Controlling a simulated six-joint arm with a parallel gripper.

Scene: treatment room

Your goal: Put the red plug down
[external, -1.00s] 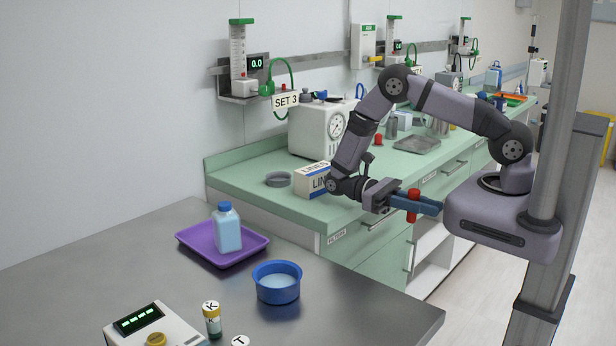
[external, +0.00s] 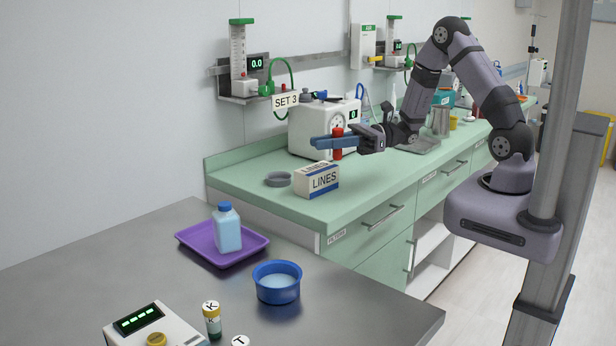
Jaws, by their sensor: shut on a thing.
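The red plug (external: 337,154) is held between the blue fingers of my gripper (external: 322,142), which is shut on it. Its red top shows above the fingers and its lower end below them. The plug looks upright and in the air over the green counter (external: 240,178), in front of the white machine with a dial (external: 300,126) and behind the LINES box (external: 317,180). My gripper points left in the picture. The exact height over the counter is hard to tell.
A grey round dish (external: 278,179) sits left of the LINES box. A grey tray (external: 424,144) lies farther right on the counter. Counter right of the box is clear. The steel table in front holds a purple tray (external: 254,256) and a blue bowl (external: 277,292).

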